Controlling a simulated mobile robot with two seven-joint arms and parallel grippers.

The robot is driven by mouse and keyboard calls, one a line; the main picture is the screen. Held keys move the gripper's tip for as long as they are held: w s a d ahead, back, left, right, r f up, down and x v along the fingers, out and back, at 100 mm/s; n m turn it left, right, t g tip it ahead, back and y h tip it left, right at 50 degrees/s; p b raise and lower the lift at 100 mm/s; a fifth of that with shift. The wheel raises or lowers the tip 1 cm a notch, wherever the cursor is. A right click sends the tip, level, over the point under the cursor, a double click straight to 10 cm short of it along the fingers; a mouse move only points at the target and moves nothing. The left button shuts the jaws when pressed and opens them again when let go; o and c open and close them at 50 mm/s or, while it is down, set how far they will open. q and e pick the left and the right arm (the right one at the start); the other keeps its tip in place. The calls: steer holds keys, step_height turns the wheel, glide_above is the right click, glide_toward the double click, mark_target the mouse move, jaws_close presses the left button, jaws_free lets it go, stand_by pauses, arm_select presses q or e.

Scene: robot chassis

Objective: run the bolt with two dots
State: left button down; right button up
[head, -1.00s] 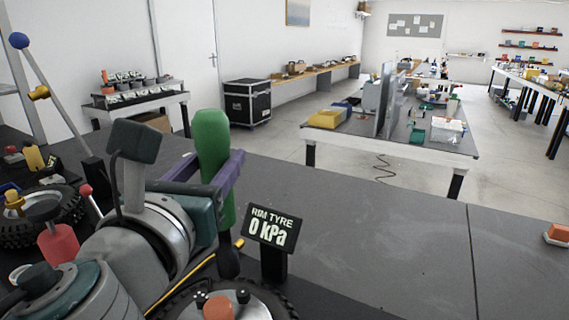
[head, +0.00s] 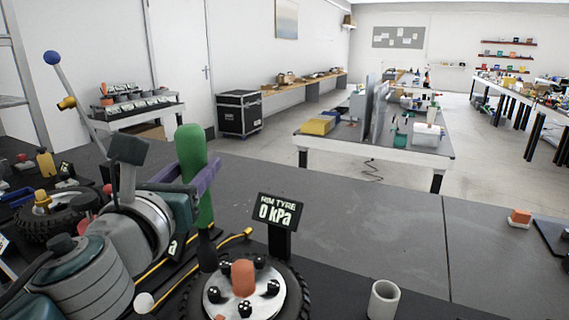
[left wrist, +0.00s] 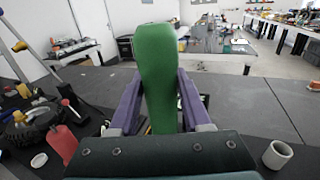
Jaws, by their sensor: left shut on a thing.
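My left gripper (head: 185,182) is shut on a green-handled driver (head: 191,155), which is upright with its dark shaft pointing down. The purple jaws and green handle also show in the left wrist view (left wrist: 160,75). The driver's dark lower end overlaps the left edge of a black tyre (head: 296,296); I cannot tell whether it touches. The wheel has a silver rim (head: 238,294) with an orange centre cap (head: 243,278) and several black bolts around it, such as one at the right (head: 272,287). White dots on the bolts are too small to count. My right gripper is out of view.
A sign (head: 279,211) reading "RIM TYRE 0 kPa" stands behind the wheel. A whitish cup (head: 383,300) stands to its right, and an orange block (head: 520,217) lies at far right. Another tyre (head: 50,222) and small items crowd the left. The grey bench middle is clear.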

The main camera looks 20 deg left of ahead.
arm_select(q)
steer(key=shift+f+b, duration=2.7)
steer(key=shift+f, duration=0.2)
steer(key=shift+f, duration=0.25)
steer(key=shift+r, duration=0.15)
step_height(320, 180, up, 6)
steer(key=p, duration=0.5)
steer(key=shift+f, duration=0.2)
